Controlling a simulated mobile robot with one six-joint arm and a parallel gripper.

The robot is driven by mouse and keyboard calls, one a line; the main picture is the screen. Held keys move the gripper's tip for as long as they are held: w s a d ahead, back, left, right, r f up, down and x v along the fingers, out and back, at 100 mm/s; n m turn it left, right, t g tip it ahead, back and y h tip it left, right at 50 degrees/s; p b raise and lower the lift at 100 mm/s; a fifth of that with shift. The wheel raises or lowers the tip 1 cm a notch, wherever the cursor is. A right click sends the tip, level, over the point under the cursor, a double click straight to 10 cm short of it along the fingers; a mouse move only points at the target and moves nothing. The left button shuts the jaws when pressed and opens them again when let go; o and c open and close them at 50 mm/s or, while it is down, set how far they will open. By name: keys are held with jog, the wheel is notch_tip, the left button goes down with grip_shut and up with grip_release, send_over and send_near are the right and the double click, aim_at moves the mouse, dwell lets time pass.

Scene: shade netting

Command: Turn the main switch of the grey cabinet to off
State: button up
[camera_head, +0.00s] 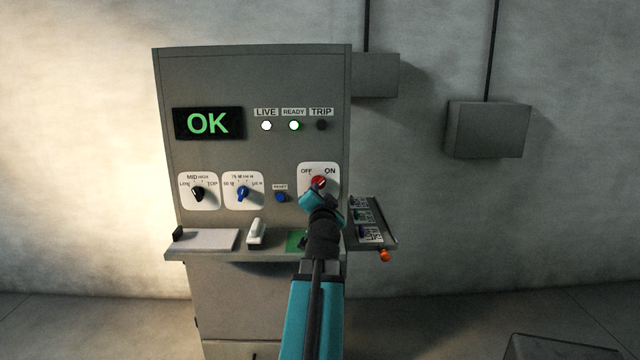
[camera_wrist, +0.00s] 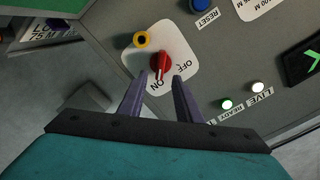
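The grey cabinet (camera_head: 255,75) faces me. Its main switch is a red knob (camera_head: 319,182) on a white plate with OFF at left and ON at right. In the wrist view the red knob (camera_wrist: 162,63) has its pointer end toward the ON label (camera_wrist: 158,86). My gripper (camera_head: 316,200) is in front of the plate and hides its lower part in the head view. In the wrist view my gripper (camera_wrist: 159,78) is open, with one finger on each side of the knob's pointer end. I cannot tell whether the fingers touch it.
A yellow-ringed part (camera_wrist: 142,40) sits beside the knob. The blue RESET button (camera_head: 281,197), blue dial (camera_head: 243,193) and black dial (camera_head: 198,194) are to the left. A ledge (camera_head: 260,254) and a side tray (camera_head: 378,232) lie below. The display (camera_head: 208,123) reads OK; LIVE and READY lamps are lit.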

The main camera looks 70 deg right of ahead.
aim_at(320, 185)
jog(key=shift+p+x, duration=0.3)
jog(key=shift+x, duration=2.6)
grip_shut()
